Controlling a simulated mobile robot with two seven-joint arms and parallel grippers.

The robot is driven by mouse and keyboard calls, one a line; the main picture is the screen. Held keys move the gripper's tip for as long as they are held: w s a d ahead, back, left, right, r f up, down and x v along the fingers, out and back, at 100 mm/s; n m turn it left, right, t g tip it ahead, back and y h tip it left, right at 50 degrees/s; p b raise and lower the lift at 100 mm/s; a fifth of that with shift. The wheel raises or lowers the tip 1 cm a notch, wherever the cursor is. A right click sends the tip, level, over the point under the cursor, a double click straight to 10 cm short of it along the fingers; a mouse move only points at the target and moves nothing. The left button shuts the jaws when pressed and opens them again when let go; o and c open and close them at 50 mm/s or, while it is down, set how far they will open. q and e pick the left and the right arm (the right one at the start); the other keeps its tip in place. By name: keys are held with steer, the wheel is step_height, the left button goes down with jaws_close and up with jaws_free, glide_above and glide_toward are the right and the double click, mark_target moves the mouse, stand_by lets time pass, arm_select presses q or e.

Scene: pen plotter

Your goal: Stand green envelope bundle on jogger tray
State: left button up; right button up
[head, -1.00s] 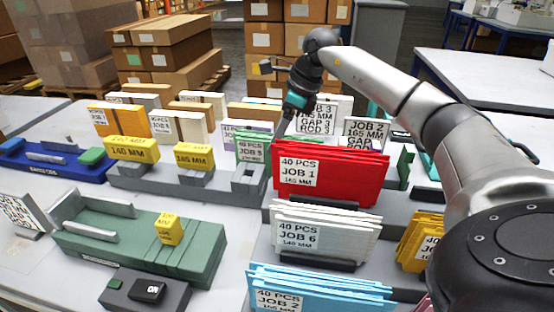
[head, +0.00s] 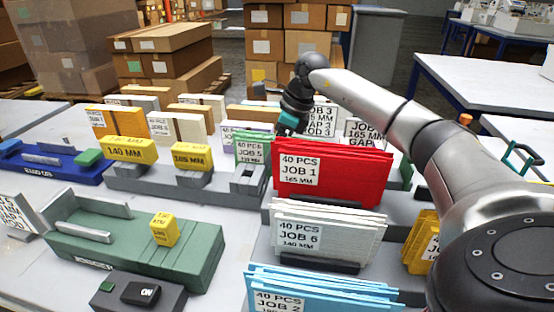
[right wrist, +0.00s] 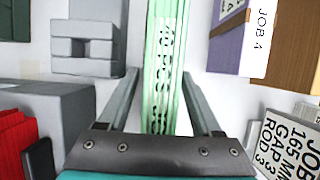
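The green envelope bundle (head: 250,149), labelled JOB 5, stands behind the grey blocks and left of the red bundle. In the right wrist view the bundle (right wrist: 165,50) runs upright through the picture between my fingers. My right gripper (right wrist: 160,82) is open, one finger on each side, with a small gap at the left finger. In the head view the right gripper (head: 285,130) is low beside the bundle, its fingertips hidden. The green jogger tray (head: 190,262) lies at the front left with grey rails and a yellow block on it. My left gripper is not in view.
Grey blocks with yellow size signs (head: 130,150) lie between the green bundle and the tray. A switch box (head: 140,295) sits before the tray.

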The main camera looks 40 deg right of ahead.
jaws_close()
stand_by(0.3)
steer(key=shift+r, duration=0.15)
stand_by(0.3)
